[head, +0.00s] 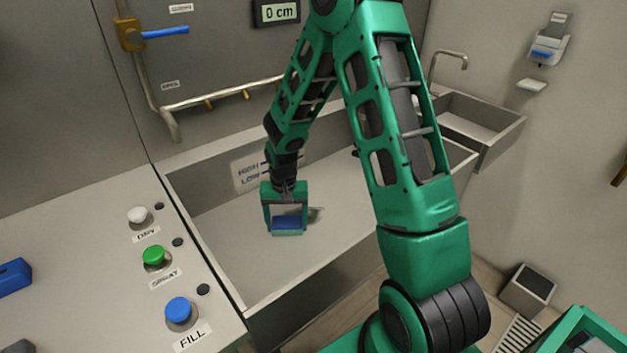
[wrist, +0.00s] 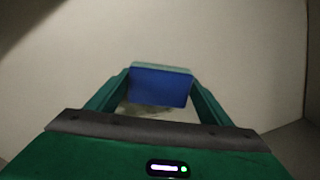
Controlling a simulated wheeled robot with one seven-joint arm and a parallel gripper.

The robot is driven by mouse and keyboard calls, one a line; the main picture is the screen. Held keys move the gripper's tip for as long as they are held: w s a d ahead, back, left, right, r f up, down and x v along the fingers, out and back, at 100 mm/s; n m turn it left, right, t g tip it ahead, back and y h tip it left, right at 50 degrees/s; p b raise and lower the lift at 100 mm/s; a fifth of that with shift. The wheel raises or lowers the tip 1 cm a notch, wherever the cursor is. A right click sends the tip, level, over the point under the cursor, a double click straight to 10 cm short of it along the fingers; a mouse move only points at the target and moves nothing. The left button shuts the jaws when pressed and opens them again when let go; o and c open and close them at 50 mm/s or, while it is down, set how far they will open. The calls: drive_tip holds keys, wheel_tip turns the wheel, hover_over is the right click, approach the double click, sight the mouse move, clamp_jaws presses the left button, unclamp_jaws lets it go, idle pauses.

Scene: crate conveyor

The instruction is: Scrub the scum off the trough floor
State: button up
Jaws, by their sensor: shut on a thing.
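The trough (head: 215,245) is a long grey basin in the middle of the head view, with no water showing. My gripper (head: 286,228) is down inside it, close to the floor. It is shut on a blue block with a pale top, which looks like a scrubber (wrist: 160,88) and also shows between the fingers in the head view (head: 287,222). In the wrist view a smudge shows behind and below the scrubber, partly hidden by the gripper. I cannot tell if the scrubber touches the floor.
White, green and blue buttons labelled DRY, SPRAY and FILL (head: 179,310) sit on the left counter. A blue-handled valve (head: 163,32) and a "0 cm" display (head: 277,12) are on the back wall. A small sink (head: 480,120) stands at right. Trough walls surround the gripper.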

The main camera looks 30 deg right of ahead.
drive_tip(key=shift+a+f, duration=0.25)
drive_tip(key=shift+a, duration=0.25)
drive_tip(key=shift+s+a+r, duration=0.1)
drive_tip(key=shift+a+r, duration=0.1)
drive_tip(key=shift+a, duration=0.1)
drive_tip(key=shift+a+r, duration=0.15)
drive_tip(key=shift+r, duration=3.7)
